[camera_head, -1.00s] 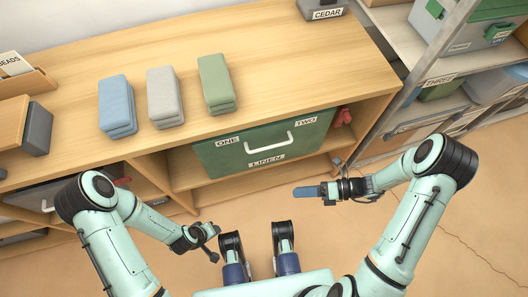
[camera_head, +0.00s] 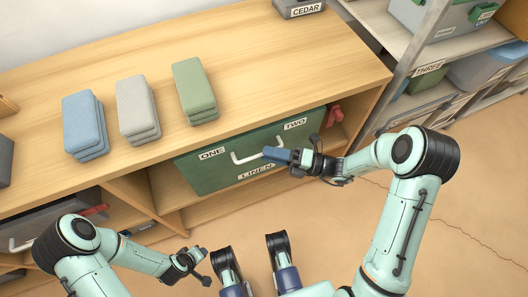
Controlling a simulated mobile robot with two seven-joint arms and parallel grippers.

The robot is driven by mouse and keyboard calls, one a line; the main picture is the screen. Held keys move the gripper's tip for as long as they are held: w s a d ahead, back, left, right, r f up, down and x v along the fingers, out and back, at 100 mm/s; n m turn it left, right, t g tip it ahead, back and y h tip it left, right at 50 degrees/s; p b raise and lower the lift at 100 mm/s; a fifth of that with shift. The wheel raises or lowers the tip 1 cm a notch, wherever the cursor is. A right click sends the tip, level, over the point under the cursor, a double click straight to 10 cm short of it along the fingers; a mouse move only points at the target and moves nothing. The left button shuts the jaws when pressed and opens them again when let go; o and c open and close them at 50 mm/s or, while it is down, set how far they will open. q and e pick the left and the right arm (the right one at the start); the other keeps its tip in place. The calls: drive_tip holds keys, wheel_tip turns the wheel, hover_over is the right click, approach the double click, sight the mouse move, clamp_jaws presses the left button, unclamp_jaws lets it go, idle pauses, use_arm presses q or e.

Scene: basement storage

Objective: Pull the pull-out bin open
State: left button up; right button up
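The green pull-out bin (camera_head: 207,178) sits in the open shelf bay under the wooden top. Its front bears the labels ONE, TWO and LINEN and a white bar handle (camera_head: 243,160). My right gripper (camera_head: 272,154) reaches in from the right. Its blue fingertips overlap the right part of the handle in the picture. I cannot tell whether they touch it or how far apart they are. My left gripper (camera_head: 203,279) hangs low in front of the cabinet, away from the bin, and its fingers are too small to read.
Blue (camera_head: 85,125), grey (camera_head: 137,109) and green (camera_head: 194,91) folded stacks lie on the wooden top (camera_head: 250,65). A dark bin (camera_head: 48,227) with a white handle is at the lower left. A shelf rack (camera_head: 405,72) stands at the right. The floor before the green bin is clear.

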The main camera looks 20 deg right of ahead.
drive_tip(key=shift+x, duration=1.15)
use_arm(q)
drive_tip(key=shift+s+a+f+g, duration=0.1)
drive_tip(key=shift+s+f+g, duration=0.25)
drive_tip(key=shift+s, duration=0.2)
use_arm(e)
clamp_jaws()
